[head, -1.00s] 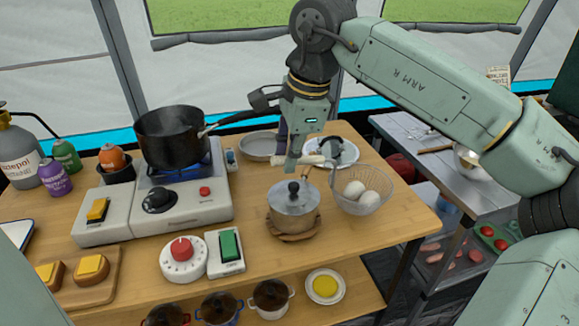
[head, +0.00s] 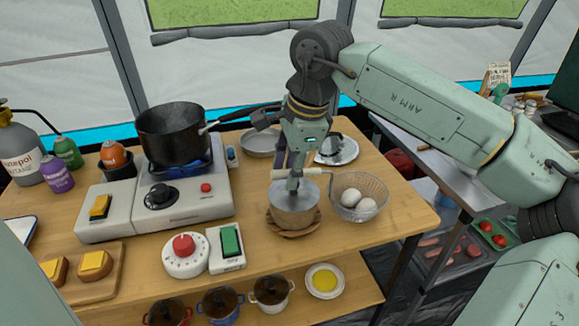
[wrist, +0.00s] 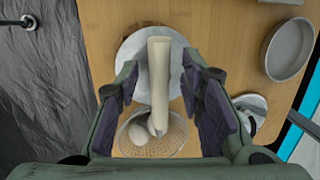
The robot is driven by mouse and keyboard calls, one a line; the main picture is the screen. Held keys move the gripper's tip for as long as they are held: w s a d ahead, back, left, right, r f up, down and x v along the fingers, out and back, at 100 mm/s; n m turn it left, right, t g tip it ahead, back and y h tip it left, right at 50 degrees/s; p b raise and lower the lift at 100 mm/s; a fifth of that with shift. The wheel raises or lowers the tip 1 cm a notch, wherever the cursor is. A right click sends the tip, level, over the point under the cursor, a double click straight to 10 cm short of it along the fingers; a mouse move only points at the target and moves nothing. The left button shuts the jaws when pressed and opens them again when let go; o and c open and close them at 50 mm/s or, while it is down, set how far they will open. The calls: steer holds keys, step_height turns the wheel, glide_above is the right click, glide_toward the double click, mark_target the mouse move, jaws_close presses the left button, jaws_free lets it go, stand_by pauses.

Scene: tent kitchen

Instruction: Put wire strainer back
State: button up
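The wire strainer (head: 375,188) is a mesh basket with a pale handle (head: 318,171). It holds two white eggs (head: 351,197) and sits at the right of the wooden table, its handle pointing left over a small silver pot (head: 292,212). In the wrist view the handle (wrist: 159,75) runs between the fingers, with clear gaps to both, and the basket (wrist: 172,137) shows beyond its end. My gripper (head: 294,186) is open around the handle, just above the pot. My gripper covers part of the pot's top in the head view.
A burner with a black pan (head: 170,140) stands at left. A grey dish (head: 262,142) and a round metal lid-like thing (head: 337,150) lie behind the pot. A dial timer (head: 184,252) and green switch (head: 230,240) stand in front. A metal side table (head: 455,170) is at right.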

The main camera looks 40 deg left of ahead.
steer(key=b+v, duration=0.1)
steer(key=v, duration=1.1)
